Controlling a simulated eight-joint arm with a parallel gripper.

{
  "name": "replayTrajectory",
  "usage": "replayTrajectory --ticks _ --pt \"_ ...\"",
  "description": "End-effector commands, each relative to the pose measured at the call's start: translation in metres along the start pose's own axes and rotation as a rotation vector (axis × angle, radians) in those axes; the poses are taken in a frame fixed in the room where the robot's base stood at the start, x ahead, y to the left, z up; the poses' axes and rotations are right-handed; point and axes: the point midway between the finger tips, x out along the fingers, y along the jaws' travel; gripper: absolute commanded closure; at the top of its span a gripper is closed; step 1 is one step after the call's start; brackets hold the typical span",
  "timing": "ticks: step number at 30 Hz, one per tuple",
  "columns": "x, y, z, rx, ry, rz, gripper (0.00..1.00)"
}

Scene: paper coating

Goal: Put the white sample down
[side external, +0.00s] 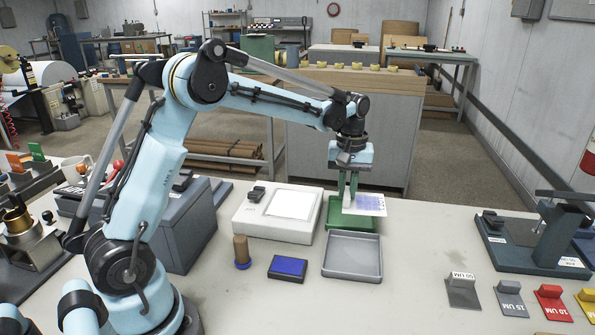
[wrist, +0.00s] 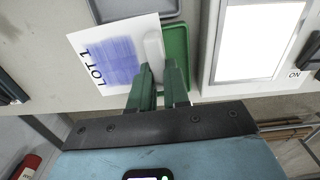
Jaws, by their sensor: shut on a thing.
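The white sample (side external: 370,205) is a flat white sheet with a blue-purple patch, and it shows in the wrist view (wrist: 75,47) with "LOT 1" written on it. My gripper (side external: 348,195) is shut on its edge, at a pale raised strip (wrist: 153,45) between the fingers. The sheet sticks out to the right in the side view. It overlaps the green tray (side external: 340,222) and hides part of it. The green tray also shows in the wrist view (wrist: 177,50). I cannot tell the exact gap between sheet and tray.
An empty grey tray (side external: 352,268) lies in front of the green one. A white lit panel (side external: 290,204) is to the left. A blue pad (side external: 287,267) and a wooden-handled stamp (side external: 241,252) stand nearer. Table to the right of the trays is clear up to a dark device (side external: 530,240).

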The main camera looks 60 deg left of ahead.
Motion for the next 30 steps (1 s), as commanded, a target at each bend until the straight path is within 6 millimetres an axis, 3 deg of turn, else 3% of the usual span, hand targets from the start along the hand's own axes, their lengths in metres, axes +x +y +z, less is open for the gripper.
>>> replayTrajectory --ticks 3,10,14,21,30 --pt "0.015 -0.011 -0.024 -0.003 0.0 0.0 1.0" --pt "0.033 -0.024 -0.049 0.001 0.0 0.0 1.0" --pt "0.039 -0.025 -0.052 0.002 0.0 0.0 1.0" --pt "0.07 -0.025 -0.052 0.002 0.0 0.0 1.0" --pt "0.074 -0.025 -0.051 0.002 0.0 0.0 1.0"
